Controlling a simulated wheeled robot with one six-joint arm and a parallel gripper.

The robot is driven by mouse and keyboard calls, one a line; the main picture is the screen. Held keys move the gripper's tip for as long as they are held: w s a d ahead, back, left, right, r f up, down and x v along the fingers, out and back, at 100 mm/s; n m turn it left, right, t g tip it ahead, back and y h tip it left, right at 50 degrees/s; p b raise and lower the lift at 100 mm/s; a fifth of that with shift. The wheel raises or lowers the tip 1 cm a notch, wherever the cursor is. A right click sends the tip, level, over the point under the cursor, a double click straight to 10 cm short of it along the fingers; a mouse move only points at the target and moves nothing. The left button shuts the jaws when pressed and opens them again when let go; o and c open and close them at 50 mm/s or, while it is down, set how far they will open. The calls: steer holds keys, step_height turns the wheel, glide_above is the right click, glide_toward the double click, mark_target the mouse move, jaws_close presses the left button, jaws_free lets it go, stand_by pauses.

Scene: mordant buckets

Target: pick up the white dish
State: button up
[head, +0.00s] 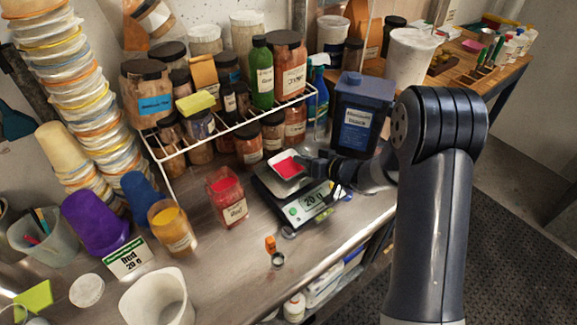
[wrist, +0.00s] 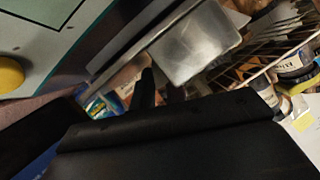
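The white dish (head: 285,156) is small and squarish, with red powder in it. In the head view it is at the digital scale (head: 308,204), whose display reads about 20. My gripper (head: 313,167) is low over the bench, its dark fingertips right beside the dish's right side. In the wrist view a pale, shiny squarish dish (wrist: 200,45) shows just beyond the dark fingers of my gripper (wrist: 162,90). Contact between fingers and dish cannot be made out, nor the gap between the fingers.
A red-powder jar (head: 227,197) stands left of the scale. A wire rack (head: 222,130) with several jars is behind, and a dark blue jug (head: 361,113) stands behind my gripper. A small orange object (head: 270,243) lies near the bench's front edge.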

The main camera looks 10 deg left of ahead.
jaws_close()
